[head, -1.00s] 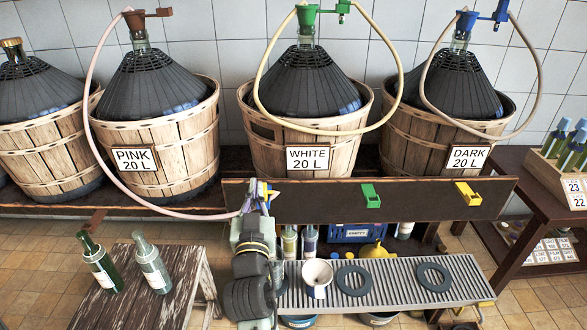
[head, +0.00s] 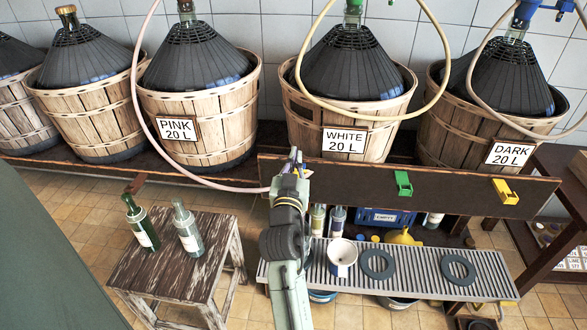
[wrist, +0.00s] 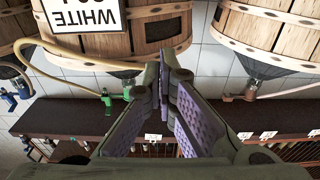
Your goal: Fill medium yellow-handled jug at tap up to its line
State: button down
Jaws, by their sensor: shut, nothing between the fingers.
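My gripper (head: 293,160) is shut and empty, in front of the left end of the dark board below the demijohns. Its fingers (wrist: 170,75) meet at the tips in the wrist view. I cannot make out the medium yellow-handled jug for certain. A yellow object (head: 404,237) sits low behind the slatted rack, partly hidden; it may be a funnel. A white cup-like vessel (head: 342,256) stands on the rack. A green tap holder (head: 403,183) and a yellow one (head: 505,191) are on the board. The fill line is not visible.
Baskets labelled PINK (head: 178,128), WHITE (head: 344,141) and DARK (head: 509,153) stand on the shelf with hoses hanging. Dark rings (head: 377,264) lie on the grey rack (head: 420,282). Two bottles stand on a wooden stool (head: 160,255) at left. A blue crate (head: 375,222) sits below the board.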

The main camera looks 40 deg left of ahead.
jog(key=x, duration=0.3)
jog(key=shift+a+f+p, duration=0.1)
jog(key=shift+f+p, duration=0.1)
jog(key=shift+p, duration=0.1)
jog(key=shift+s+d+f, duration=0.1)
jog(key=shift+s+f, duration=0.05)
jog(key=shift+f, duration=0.4)
jog(key=shift+s+d+f, duration=0.15)
jog(key=shift+f, duration=0.45)
jog(key=shift+s+d+f, duration=0.1)
jog(key=shift+s+f, duration=0.1)
jog(key=shift+f, duration=0.35)
jog(key=shift+f, duration=0.1)
jog(key=b, duration=0.1)
jog(key=f+b, duration=0.1)
jog(key=b, duration=0.1)
jog(key=shift+s+d+f, duration=0.2)
jog(key=shift+s+f, duration=0.1)
jog(key=shift+s, duration=0.05)
dwell(4.9)
